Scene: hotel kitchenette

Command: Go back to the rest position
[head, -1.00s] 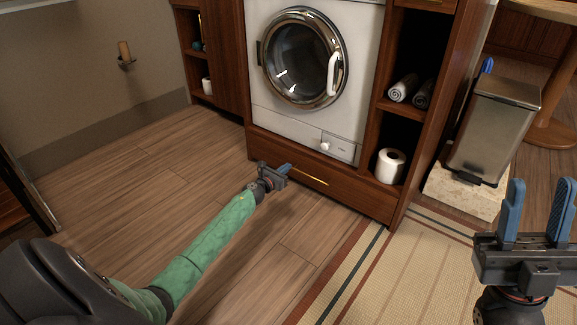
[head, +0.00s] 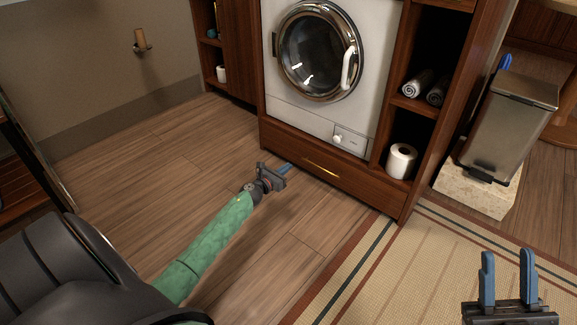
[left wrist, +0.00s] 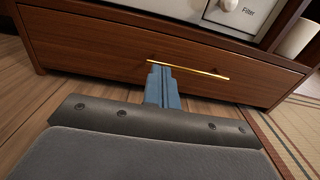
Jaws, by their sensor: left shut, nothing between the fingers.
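My left gripper (head: 286,168) is at the end of the green-sleeved arm, low over the wooden floor in front of the washer cabinet. Its blue fingers are together and empty; they also show in the left wrist view (left wrist: 162,88), pointing at the bottom drawer (left wrist: 120,50). The drawer (head: 290,155) is shut and has a thin brass handle (head: 321,168). In the left wrist view the fingertips overlap the handle's left end; I cannot tell whether they touch it. My right gripper (head: 507,275) points up at the lower right, its two blue fingers apart with nothing between them.
A front-loading washer (head: 320,50) with its door shut stands above the drawer. Right of it are shelves with rolled towels (head: 418,84) and a paper roll (head: 401,160). A steel bin (head: 508,125) stands further right. The wooden floor (head: 130,160) at left is clear.

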